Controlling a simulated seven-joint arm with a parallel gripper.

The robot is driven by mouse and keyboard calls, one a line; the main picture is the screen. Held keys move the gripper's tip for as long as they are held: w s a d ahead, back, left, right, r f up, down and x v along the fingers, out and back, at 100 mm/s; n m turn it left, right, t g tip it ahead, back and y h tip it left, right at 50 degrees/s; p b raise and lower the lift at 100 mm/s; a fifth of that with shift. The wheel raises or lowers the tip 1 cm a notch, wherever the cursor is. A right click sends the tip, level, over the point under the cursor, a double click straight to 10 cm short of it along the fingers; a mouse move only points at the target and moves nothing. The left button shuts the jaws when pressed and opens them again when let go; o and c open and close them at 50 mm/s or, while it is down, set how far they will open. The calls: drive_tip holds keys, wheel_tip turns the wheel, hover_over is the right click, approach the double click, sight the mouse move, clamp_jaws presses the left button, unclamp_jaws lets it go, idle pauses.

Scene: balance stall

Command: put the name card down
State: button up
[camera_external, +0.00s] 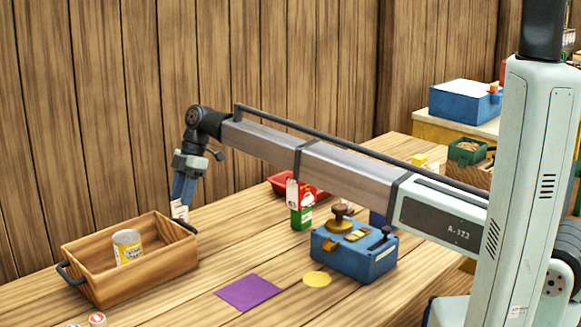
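My gripper (182,203) points down at the far right end of a wooden crate (150,278). A small white piece with dark marks, which looks like the name card (180,210), is between its blue fingers. The fingers look closed on it. The card is small in this view, and its lower edge is close to the crate's rim and dark handle. I cannot tell whether it touches them.
The crate holds a yellow-and-white can (127,246). A purple square (249,292) and a yellow disc (317,280) lie on the table. Bare planks lie right of the crate.

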drive_tip(key=v, duration=0.6)
drive_tip(key=shift+r, duration=0.1)
idle(1.7)
